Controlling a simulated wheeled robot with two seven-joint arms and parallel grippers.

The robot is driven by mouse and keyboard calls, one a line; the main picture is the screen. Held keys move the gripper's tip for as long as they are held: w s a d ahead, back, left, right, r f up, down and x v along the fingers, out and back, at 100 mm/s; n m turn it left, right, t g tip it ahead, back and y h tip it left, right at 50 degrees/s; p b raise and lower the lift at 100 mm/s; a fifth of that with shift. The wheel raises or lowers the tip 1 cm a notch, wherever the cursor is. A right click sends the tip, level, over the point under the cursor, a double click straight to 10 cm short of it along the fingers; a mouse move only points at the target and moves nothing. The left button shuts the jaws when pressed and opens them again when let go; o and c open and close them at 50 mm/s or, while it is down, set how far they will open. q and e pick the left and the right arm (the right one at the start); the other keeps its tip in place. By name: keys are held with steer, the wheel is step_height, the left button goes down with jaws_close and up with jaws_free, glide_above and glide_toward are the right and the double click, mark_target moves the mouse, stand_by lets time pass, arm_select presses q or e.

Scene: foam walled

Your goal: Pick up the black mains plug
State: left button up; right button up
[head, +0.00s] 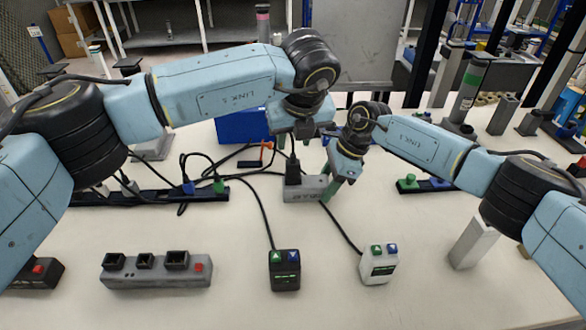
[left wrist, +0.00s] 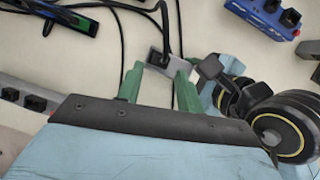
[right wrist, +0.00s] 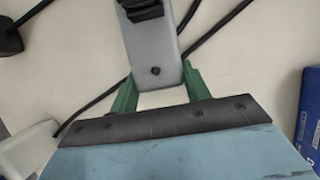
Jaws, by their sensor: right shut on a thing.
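The black mains plug (head: 292,170) stands upright in a short grey socket block (head: 304,193) near the table's middle. In the left wrist view the plug (left wrist: 155,58) lies ahead of and between my left fingers. My left gripper (head: 302,138) is open and empty, above and behind the plug in the head view; its green fingers are apart in the left wrist view (left wrist: 160,80). My right gripper (head: 333,184) is shut on the right end of the socket block, which sits between its green fingers in the right wrist view (right wrist: 158,82).
A grey socket strip (head: 157,280), a black button box (head: 285,270) and a white one (head: 379,266) stand in front. A black strip with blue and green plugs (head: 150,197) lies left. A blue box (head: 243,125) is behind. Cables (head: 262,215) run around the block.

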mark_target(293, 147)
arm_select(q)
steer(key=x, duration=0.5)
steer(key=shift+w+d+f, duration=0.1)
steer(key=shift+w, duration=0.1)
jaws_close()
